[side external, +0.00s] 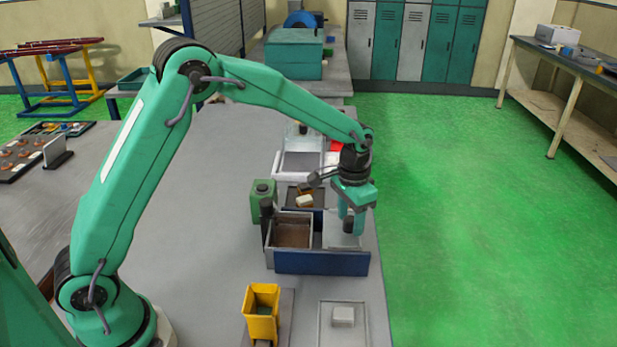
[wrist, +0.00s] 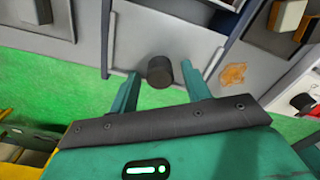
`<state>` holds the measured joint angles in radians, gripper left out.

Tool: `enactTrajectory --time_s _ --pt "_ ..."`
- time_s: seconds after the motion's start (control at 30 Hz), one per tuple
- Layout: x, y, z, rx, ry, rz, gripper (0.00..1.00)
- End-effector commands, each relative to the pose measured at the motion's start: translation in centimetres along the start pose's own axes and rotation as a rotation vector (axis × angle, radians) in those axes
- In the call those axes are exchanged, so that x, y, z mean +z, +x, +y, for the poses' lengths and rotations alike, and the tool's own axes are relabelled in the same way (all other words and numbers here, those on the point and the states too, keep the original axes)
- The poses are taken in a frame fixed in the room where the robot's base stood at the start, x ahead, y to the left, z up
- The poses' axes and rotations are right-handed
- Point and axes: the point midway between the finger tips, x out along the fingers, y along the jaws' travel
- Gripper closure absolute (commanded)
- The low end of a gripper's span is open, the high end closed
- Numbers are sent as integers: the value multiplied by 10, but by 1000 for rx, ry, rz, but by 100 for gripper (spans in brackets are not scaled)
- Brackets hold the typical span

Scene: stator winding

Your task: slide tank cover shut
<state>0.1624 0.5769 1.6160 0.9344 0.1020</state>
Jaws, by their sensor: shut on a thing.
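The tank (side external: 320,263) is a blue-fronted, grey-rimmed box near the table's right edge in the side view. Its left part is open and shows a brown inside (side external: 293,236). The pale flat cover (side external: 341,241) lies at its right part, and it also fills much of the wrist view (wrist: 185,35). My gripper (side external: 351,222) is over the cover, pointing down. In the wrist view my gripper (wrist: 163,72) has its two teal fingers either side of the cover's black knob (wrist: 160,71) and is shut on it. The fingers hide part of the cover in the side view.
A green container (side external: 262,200) stands at the tank's back left. A yellow bin (side external: 262,310) and a pale tray (side external: 342,318) with a white block are in front. A dark tray (side external: 305,196) with small blocks is behind. The green floor is clear at right.

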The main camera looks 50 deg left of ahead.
Motion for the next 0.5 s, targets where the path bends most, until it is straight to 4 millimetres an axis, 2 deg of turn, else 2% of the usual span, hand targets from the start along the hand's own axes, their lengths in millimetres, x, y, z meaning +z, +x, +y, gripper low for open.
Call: enactTrajectory --time_s 0.03,0.5 --pt "6 14 -5 2 -12 -20 64" --pt "20 13 -13 2 -11 -19 62"
